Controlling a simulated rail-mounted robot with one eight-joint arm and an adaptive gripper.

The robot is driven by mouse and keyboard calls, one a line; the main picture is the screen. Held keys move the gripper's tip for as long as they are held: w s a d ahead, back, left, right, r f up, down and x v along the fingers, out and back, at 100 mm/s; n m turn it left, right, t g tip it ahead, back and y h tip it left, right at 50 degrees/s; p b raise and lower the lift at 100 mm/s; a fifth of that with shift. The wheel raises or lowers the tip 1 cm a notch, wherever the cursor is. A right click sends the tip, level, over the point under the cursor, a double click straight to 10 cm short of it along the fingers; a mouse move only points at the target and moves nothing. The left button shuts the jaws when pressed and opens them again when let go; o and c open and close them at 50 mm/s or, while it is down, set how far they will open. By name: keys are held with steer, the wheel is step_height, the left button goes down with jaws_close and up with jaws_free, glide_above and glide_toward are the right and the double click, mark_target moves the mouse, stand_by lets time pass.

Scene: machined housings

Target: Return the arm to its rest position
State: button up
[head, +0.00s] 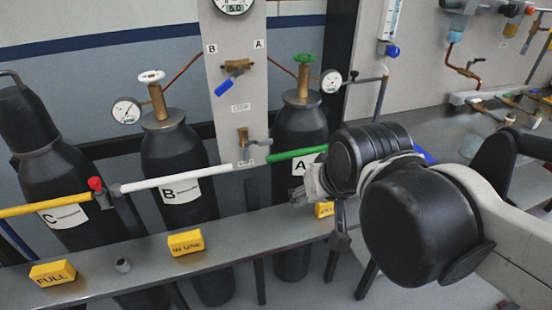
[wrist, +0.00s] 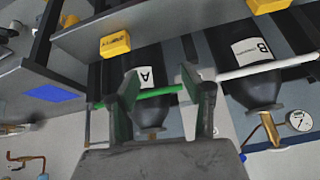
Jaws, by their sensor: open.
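My arm (head: 415,215) reaches in from the right in the head view, its dark joints covering part of the bench and the space right of cylinder A (head: 300,130). My gripper (head: 298,195) points left, just in front of cylinder A and above the shelf. In the wrist view my gripper (wrist: 158,85) has its two fingers apart, with nothing held between them. Cylinder A (wrist: 145,60) and the green bar (wrist: 160,92) show behind the fingers. The picture there is turned over.
Cylinder B (head: 175,150) and tilted cylinder C (head: 55,170) stand left behind coloured bars. The shelf (head: 110,270) carries yellow blocks marked FULL (head: 52,273) and IN USE (head: 186,242). Another yellow block (head: 324,209) lies near my gripper. A gauge panel (head: 235,90) rises behind.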

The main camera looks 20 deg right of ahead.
steer(key=shift+s+a+n+t, duration=0.3)
steer(key=shift+s+a+n, duration=0.1)
steer(key=shift+s+n, duration=0.25)
steer(key=shift+w, duration=0.1)
stand_by(0.9)
